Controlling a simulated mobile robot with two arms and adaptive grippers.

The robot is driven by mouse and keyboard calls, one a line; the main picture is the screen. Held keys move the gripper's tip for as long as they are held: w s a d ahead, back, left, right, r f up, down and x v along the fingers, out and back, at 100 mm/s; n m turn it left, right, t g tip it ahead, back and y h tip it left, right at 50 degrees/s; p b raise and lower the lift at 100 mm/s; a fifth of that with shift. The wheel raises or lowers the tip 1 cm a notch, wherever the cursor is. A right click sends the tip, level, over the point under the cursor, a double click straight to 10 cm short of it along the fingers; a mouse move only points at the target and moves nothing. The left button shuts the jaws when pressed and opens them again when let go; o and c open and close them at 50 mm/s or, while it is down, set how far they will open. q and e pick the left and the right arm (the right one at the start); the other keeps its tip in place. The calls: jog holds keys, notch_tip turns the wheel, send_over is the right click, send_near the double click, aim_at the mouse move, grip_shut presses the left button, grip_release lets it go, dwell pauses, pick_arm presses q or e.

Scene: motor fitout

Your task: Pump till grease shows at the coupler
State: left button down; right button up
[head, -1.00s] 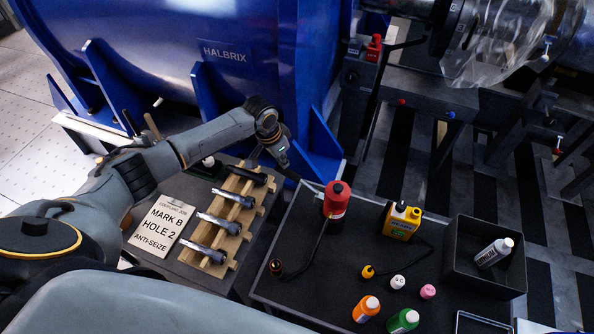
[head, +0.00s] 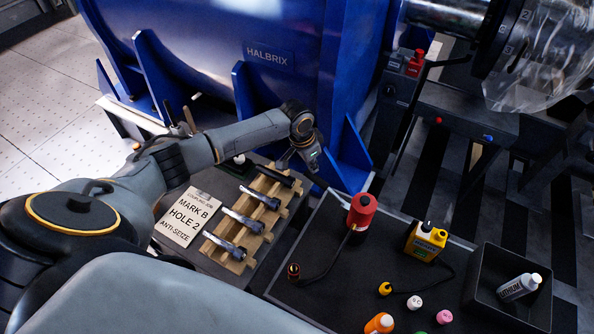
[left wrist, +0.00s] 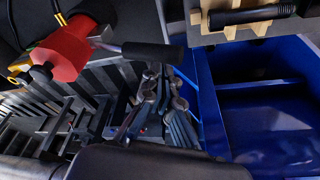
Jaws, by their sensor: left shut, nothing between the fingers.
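A red pump body (head: 362,212) with a black cap stands on the dark tray. A black hose runs from its foot to a brass-coloured coupler end (head: 293,271) near the tray's left edge. No grease can be made out at the coupler at this size. The left wrist view shows the red body (left wrist: 66,52) close by, with a metal rod ending in a black grip (left wrist: 152,52). My left gripper (head: 314,166) is shut and empty, up and left of the red body, beyond the rack's far end. Its fingers (left wrist: 165,115) look clear of the grip. My right gripper is out of view.
A wooden rack (head: 238,267) holds several bolts beside a "MARK B HOLE 2 ANTI-SEIZE" card (head: 186,216). A yellow container (head: 425,241), small bottles and a black bin (head: 482,262) with a bottle are to the right. A blue housing (head: 230,70) stands behind.

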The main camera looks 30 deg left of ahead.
aim_at(311, 176)
pick_arm(q)
jog(key=shift+s+f+b, duration=0.15)
jog(key=shift+f+b, duration=1.2)
jog(key=shift+f, duration=1)
notch_tip(311, 176, up, 4)
jog(key=p, duration=0.4)
jog(key=shift+d, duration=0.1)
jog(key=shift+r+p, duration=0.4)
jog(key=shift+p, duration=0.15)
jog(key=shift+r, duration=0.15)
jog(key=shift+r+p, duration=0.35)
jog(key=shift+p, duration=0.1)
jog(key=p+v, duration=0.4)
jog(key=shift+w+d+r, duration=0.1)
jog(key=shift+w+r, duration=0.05)
jog(key=shift+w, duration=0.35)
